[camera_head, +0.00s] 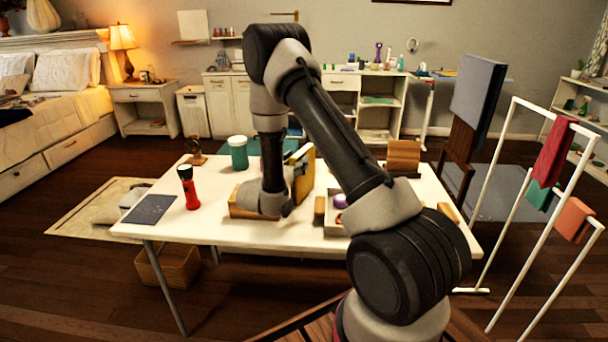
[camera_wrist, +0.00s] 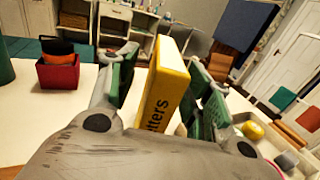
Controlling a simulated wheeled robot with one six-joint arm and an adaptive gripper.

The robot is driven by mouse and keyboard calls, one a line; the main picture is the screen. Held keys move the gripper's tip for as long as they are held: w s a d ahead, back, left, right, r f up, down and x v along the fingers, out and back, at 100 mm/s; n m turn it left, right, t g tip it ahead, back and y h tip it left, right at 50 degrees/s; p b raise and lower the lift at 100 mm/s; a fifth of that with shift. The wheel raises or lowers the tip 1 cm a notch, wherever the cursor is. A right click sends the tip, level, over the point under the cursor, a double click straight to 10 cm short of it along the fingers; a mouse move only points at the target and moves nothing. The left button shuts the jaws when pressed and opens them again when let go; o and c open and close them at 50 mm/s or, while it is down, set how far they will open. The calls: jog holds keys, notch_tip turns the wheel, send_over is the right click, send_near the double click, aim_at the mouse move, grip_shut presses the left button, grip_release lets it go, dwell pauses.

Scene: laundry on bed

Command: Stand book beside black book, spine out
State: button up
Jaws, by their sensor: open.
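A yellow book (camera_wrist: 166,88) stands upright between the two fingers of my gripper (camera_wrist: 163,92) in the wrist view. Dark lettering ending in "tters" is on the side toward the camera. The green-padded fingers are open on either side of it, with a gap showing at least on the left. In the head view the yellow book (camera_head: 304,177) stands on the white table, partly hidden by my gripper and arm. I cannot make out a standing black book; a dark flat slab (camera_head: 149,209) lies at the table's left end.
A red flashlight (camera_head: 190,190) and a green jar (camera_head: 239,153) stand left of my gripper. A light tray (camera_head: 333,228) with small items lies to the right, and a wooden block (camera_head: 403,157) stands at the back right. A red box (camera_wrist: 58,74) shows left in the wrist view.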

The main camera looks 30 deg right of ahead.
jog(key=x, duration=0.5)
jog(key=shift+s+r, duration=0.1)
jog(key=shift+d, duration=0.1)
grip_shut()
